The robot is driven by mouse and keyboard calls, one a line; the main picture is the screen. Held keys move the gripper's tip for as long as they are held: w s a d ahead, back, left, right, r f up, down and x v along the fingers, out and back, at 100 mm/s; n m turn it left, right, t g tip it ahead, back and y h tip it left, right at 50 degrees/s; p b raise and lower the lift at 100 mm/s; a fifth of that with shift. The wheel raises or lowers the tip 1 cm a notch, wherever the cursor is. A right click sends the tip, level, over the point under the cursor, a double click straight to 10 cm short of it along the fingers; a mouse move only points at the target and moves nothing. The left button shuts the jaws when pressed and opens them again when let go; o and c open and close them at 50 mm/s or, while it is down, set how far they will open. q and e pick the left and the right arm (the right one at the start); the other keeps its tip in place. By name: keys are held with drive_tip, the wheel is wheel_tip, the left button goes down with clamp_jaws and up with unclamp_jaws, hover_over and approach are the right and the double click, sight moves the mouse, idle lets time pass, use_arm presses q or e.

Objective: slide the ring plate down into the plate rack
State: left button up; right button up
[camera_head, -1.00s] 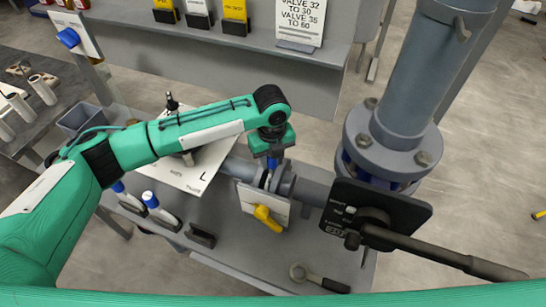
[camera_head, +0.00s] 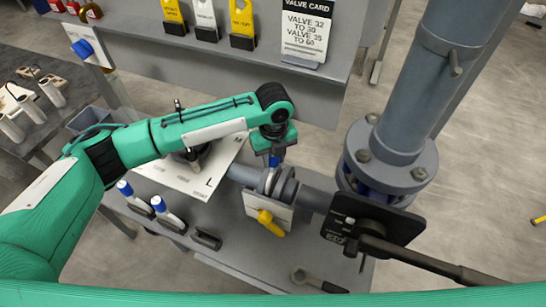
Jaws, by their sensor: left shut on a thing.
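My left gripper (camera_head: 274,153) reaches in from the left, points down and is shut on a blue tab. The tab appears to be the top of the ring plate (camera_head: 271,178), a thin grey disc. The plate stands upright among the grey flanges on the horizontal pipe, and the gripper and flanges partly hide it. A pale panel with a yellow handle (camera_head: 268,216) hangs in front of this spot. I cannot make out a separate plate rack or how deep the plate sits. My right gripper is not in view.
A thick vertical pipe (camera_head: 405,80) and a black plate with a long lever (camera_head: 420,262) stand to the right. A white board (camera_head: 193,178) lies beneath my left arm. Blue-capped pieces (camera_head: 161,205) and a wrench (camera_head: 310,278) lie on the grey bench.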

use_arm(q)
drive_tip(key=shift+d+r+p, duration=0.1)
drive_tip(key=shift+r+p, duration=2.7)
drive_tip(key=shift+r, duration=0.7)
drive_tip(key=shift+r+p, duration=0.75)
drive_tip(key=shift+r, duration=0.5)
